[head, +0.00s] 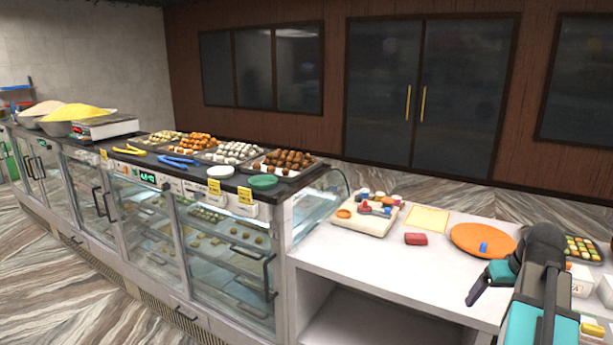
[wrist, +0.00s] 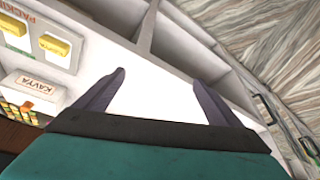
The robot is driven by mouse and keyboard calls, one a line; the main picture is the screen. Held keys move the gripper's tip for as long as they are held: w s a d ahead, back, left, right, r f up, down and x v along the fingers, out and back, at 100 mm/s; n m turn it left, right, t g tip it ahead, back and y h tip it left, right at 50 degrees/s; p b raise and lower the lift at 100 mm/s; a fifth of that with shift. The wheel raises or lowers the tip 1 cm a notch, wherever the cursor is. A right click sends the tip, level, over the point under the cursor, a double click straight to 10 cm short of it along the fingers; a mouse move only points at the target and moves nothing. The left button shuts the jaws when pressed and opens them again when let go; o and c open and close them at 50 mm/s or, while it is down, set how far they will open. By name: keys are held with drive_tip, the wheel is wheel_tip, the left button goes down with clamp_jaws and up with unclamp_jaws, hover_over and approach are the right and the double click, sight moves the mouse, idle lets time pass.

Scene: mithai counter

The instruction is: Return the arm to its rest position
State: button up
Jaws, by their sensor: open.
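My arm with its teal and dark links is at the right of the head view. My gripper (wrist: 158,80) shows in the wrist view with its two dark fingers spread wide apart and nothing between them. Beyond the fingers is the bare white top of the counter (wrist: 165,104). In the head view my gripper (head: 475,294) is at the front edge of the white counter (head: 365,270), and one dark finger shows there. I cannot tell its exact height above the counter.
An orange round plate (head: 470,239) with a blue piece (head: 483,247), a red block (head: 415,239) and a cream tray (head: 352,222) of small items stand on the white counter. A glass display case (head: 225,255) adjoins it on the left. A KAVYA box (wrist: 33,91) is near my gripper.

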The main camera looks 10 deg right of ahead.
drive_tip(key=w+a+f+n+g+y+b, duration=0.1)
drive_tip(key=w+a+f, duration=0.2)
drive_tip(key=a+f, duration=0.45)
drive_tip(key=w+a+f+n+g+y, duration=0.1)
drive_tip(key=w+a+f, duration=0.1)
drive_tip(key=a+f, duration=0.5)
drive_tip(key=s+a+f+n+g+y+b, duration=0.1)
drive_tip(key=s+a+f+g, duration=0.1)
drive_tip(key=a+f, duration=0.6)
drive_tip(key=s+a+f+n+g, duration=0.15)
drive_tip(key=a+f, duration=0.35)
drive_tip(key=f, duration=0.6)
drive_tip(key=s+a+f+g+b, duration=0.1)
drive_tip(key=s+a+f+g, duration=0.2)
drive_tip(key=s+a+f, duration=0.95)
drive_tip(key=s+a+f+m+g+h+b, duration=0.1)
drive_tip(key=s+f+h, duration=0.1)
drive_tip(key=s+f, duration=0.9)
drive_tip(key=shift+s+a+f+m, duration=0.2)
drive_tip(key=shift+a+f+m, duration=0.15)
drive_tip(key=shift+f, duration=0.15)
drive_tip(key=shift+g, duration=0.25)
